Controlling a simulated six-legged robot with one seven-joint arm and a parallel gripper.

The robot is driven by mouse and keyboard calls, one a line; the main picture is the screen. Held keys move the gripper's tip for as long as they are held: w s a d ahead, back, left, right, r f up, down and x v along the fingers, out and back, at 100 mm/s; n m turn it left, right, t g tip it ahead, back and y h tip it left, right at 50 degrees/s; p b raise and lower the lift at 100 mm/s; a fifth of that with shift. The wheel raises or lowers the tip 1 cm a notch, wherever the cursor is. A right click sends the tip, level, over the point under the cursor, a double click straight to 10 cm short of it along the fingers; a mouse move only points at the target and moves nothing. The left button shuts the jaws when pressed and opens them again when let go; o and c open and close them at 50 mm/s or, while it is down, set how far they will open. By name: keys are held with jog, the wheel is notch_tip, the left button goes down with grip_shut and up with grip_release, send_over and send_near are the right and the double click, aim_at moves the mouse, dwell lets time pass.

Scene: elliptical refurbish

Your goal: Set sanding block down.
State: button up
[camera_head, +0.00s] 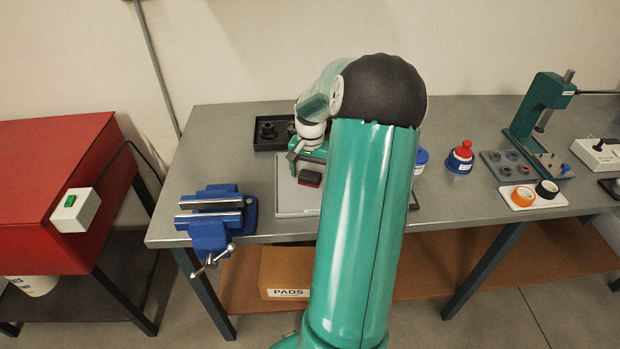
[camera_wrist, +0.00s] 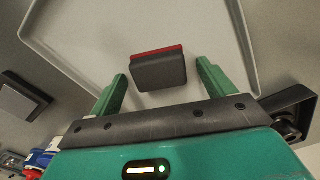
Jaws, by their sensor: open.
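The sanding block (camera_wrist: 158,72) is a dark grey block with a red layer along one edge. It rests on a light grey tray (camera_wrist: 75,55) and lies between and just ahead of my fingertips in the wrist view. My gripper (camera_wrist: 161,80) is open, with a green finger on either side and gaps between the fingers and the block. In the head view the block (camera_head: 309,178) shows below my gripper (camera_head: 302,165), on the tray (camera_head: 290,199) on the workbench. My arm hides the right part of that tray.
A blue vise (camera_head: 212,218) is at the bench's left front. A black bin (camera_head: 268,132) with dark parts stands behind the tray. A red-capped bottle (camera_head: 461,156), a roll tray (camera_head: 523,199) and a green press (camera_head: 540,115) are to the right. A red cabinet (camera_head: 60,170) stands left.

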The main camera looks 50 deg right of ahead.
jog(key=c, duration=1.1)
jog(key=shift+c, duration=0.2)
